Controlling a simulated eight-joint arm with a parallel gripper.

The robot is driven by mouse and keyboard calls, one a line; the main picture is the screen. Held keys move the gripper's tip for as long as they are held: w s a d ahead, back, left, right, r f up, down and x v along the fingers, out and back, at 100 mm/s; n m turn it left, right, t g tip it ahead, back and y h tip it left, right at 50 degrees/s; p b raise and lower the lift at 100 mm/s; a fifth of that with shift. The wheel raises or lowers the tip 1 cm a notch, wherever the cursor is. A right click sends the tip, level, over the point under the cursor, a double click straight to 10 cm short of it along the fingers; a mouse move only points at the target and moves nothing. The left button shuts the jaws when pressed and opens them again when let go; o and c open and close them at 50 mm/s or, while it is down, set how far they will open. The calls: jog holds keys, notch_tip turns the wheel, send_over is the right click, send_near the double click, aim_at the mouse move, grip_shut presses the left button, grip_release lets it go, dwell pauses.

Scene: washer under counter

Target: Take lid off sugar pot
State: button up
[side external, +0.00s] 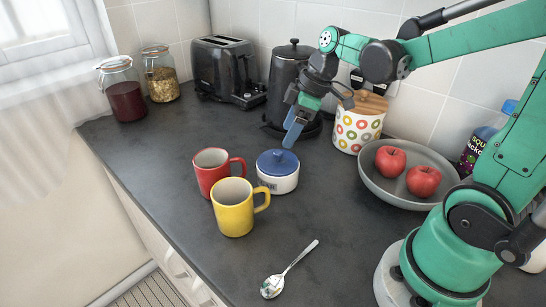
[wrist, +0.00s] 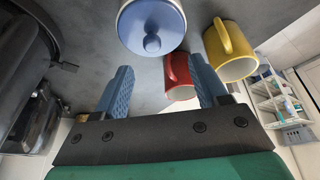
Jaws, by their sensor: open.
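The sugar pot (side external: 278,181) is a small white pot with dark lettering, standing on the dark counter. Its blue lid (side external: 277,160) with a round knob sits on top. In the wrist view the lid (wrist: 152,24) is at the top centre, beyond the fingertips, with its knob facing the camera. My gripper (side external: 294,130) is above and slightly to the right of the pot in the side view, with blue fingers pointing down. In the wrist view my gripper (wrist: 163,85) has its two fingers spread apart with nothing between them, clear of the lid.
A red mug (side external: 214,178) and a yellow mug (side external: 234,212) stand close left of the pot. Behind are a black kettle (side external: 285,82), a toaster (side external: 226,72) and a dotted canister (side external: 356,130). A bowl of apples (side external: 376,187) is right. A spoon (side external: 288,271) lies in front.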

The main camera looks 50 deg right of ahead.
aim_at(279, 151)
jog(key=shift+w+d+f+n+y, duration=0.4)
jog(key=shift+d+n, duration=0.15)
jog(key=shift+n, duration=0.05)
jog(key=shift+w+f, duration=0.1)
jog(key=shift+f, duration=0.15)
jog(key=shift+x, duration=2.5)
grip_shut()
